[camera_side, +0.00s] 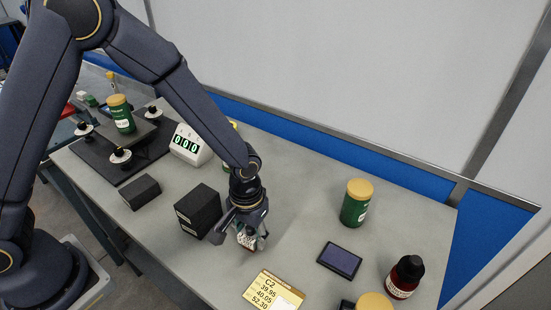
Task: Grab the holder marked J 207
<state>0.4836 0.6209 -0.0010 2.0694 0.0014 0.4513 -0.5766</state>
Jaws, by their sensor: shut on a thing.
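My gripper (248,236) points down over the middle of the bench, just right of a black block. It is shut on a small light-coloured holder (246,240), mostly hidden by the fingers. Reddish and white patches show on the holder. Its marking is too small to read, so I cannot tell if it says J 207. I cannot tell whether it touches the bench.
A black block (199,209) stands close left of my gripper. A counter display (188,146) stands behind left.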

